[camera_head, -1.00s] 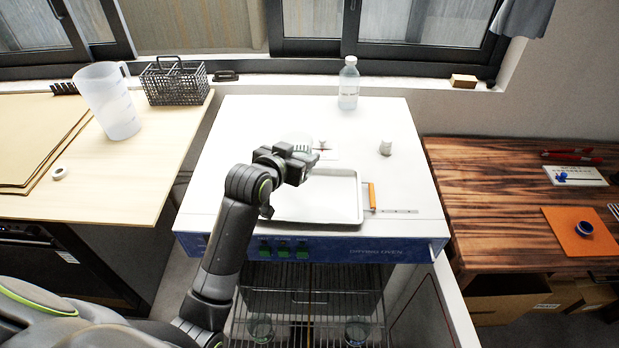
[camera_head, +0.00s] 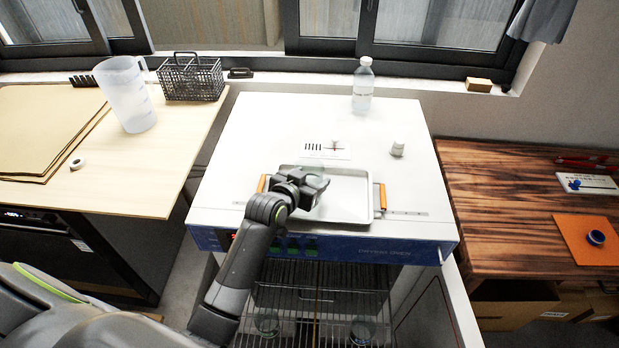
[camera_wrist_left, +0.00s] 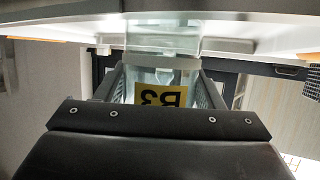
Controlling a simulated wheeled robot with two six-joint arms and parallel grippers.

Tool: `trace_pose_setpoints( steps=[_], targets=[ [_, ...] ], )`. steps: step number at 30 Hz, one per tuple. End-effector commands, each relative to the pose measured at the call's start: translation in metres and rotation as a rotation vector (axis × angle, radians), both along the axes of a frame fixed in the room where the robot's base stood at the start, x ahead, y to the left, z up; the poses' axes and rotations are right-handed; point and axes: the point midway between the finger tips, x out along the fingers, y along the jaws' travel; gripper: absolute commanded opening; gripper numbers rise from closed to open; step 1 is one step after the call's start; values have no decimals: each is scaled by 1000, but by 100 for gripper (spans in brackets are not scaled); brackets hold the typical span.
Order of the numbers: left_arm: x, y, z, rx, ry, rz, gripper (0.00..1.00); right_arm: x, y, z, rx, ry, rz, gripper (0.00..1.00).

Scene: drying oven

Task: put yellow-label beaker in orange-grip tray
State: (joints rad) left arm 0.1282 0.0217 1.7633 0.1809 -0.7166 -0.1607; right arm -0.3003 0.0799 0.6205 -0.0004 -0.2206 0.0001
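The glass beaker (camera_head: 318,182) is at my left gripper (camera_head: 312,192), over the left part of the tray in the head view. Its yellow label (camera_wrist_left: 161,94), marked B3 and upside down, shows in the left wrist view between the two fingers, which are shut on the beaker. The pale metal tray (camera_head: 350,213) lies on top of the drying oven. It has an orange grip (camera_head: 382,197) on its right and another (camera_head: 262,184) on its left. I cannot tell whether the beaker's base touches the tray. My right gripper is not in view.
The oven's rack (camera_head: 320,285) below holds glassware. A jug (camera_head: 128,95) and wire basket (camera_head: 192,80) stand at left.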

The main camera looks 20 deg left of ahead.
Motion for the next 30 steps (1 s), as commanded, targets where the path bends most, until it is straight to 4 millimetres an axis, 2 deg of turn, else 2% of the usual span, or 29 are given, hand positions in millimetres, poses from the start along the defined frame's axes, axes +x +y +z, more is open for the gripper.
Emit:
trace_pose_setpoints(
  steps=[1, 4, 5, 17, 23, 30],
  targets=[
    [0, 0, 0, 0, 1, 0, 69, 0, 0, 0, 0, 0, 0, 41],
    [0, 0, 0, 0, 2, 0, 82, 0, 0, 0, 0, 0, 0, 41],
    [0, 0, 0, 0, 2, 0, 83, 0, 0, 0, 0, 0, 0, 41],
    [-5, 1, 4, -1, 1, 0, 83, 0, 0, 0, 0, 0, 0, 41],
    [-28, 4, 13, 0, 0, 1, 83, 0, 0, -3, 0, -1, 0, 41],
    [-65, 10, 29, 0, 0, 1, 83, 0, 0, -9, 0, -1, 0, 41]
  ],
)
